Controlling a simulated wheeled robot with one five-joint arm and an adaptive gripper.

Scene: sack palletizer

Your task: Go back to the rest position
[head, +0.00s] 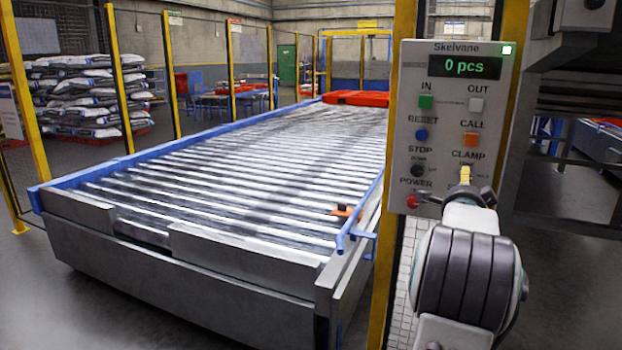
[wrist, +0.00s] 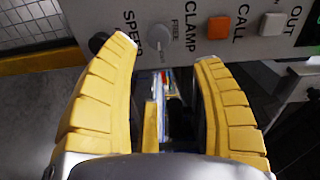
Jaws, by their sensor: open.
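The control panel (head: 450,130) is a grey box on a yellow post, with a green-lit display reading "0 pcs". My gripper (head: 465,178) is at its lower right, in front of the CLAMP label, and hides the control there. In the wrist view my gripper (wrist: 168,58) has its two yellow fingers spread and nothing held between them. The pale CLAMP knob (wrist: 158,31) lies just beyond the fingertips, apart from both as far as I can see. The orange CALL button (wrist: 219,27) is right of it. A black knob (wrist: 98,42) is partly behind the left fingertip.
A roller conveyor (head: 220,180) with blue rails fills the left and middle. Red pallets (head: 357,98) are at its far end. Stacked sacks (head: 85,95) stand behind a yellow-posted fence. Grey machinery (head: 570,130) is right of the panel. Floor at lower right is clear.

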